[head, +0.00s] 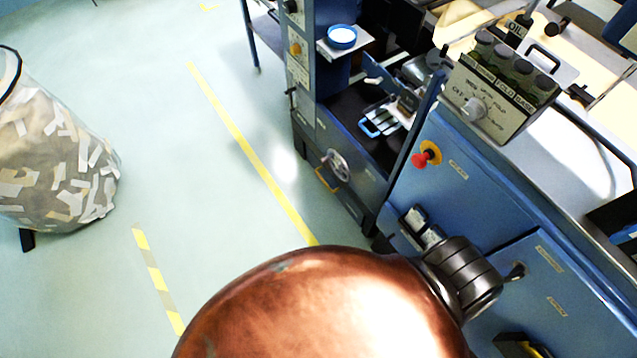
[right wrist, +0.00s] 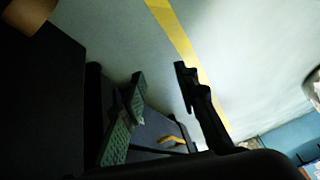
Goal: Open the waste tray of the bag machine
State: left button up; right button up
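The waste tray (head: 352,172) appears to be the low blue drawer front at the base of the bag machine (head: 470,190), near the floor. It looks closed. Its yellow handle (head: 325,179) also shows in the right wrist view (right wrist: 172,139), beyond my fingers and low in the picture. My right gripper (right wrist: 160,78) is open, with a clear gap between its two fingers and nothing held. In the head view the right gripper (head: 422,227) is in front of the blue cabinet, right of the handle and apart from it. My left gripper is not in view.
A handwheel (head: 337,162) sits just above the yellow handle. A red stop knob (head: 421,160) sticks out of the cabinet. A waste sack of paper scraps (head: 60,160) stands at the left. The floor between sack and machine is free, crossed by a yellow line (head: 245,145).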

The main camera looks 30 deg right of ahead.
jog(key=w+f+m+t+h+b, duration=0.15)
jog(key=w+m+t+b, duration=0.5)
jog(key=w, duration=1.15)
pick_arm(q)
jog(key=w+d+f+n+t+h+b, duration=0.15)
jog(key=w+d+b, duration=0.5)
jog(key=b, duration=0.65)
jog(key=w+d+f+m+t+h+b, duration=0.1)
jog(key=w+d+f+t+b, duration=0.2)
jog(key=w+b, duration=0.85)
pick_arm(e)
jog(key=m+h+b, duration=0.2)
jog(key=m+h, duration=0.8)
jog(key=m, duration=0.8)
send_near(324, 181)
jog(key=w+d+f, duration=0.1)
jog(key=w+d, duration=0.1)
jog(key=shift+m+y, duration=0.25)
jog(key=shift+b+x, duration=1.5)
jog(key=shift+x, duration=2.3)
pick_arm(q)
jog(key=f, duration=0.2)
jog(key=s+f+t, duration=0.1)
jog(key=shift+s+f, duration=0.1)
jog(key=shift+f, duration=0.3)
pick_arm(e)
jog(key=shift+w+a, duration=0.1)
jog(key=shift+a, duration=0.05)
grip_shut()
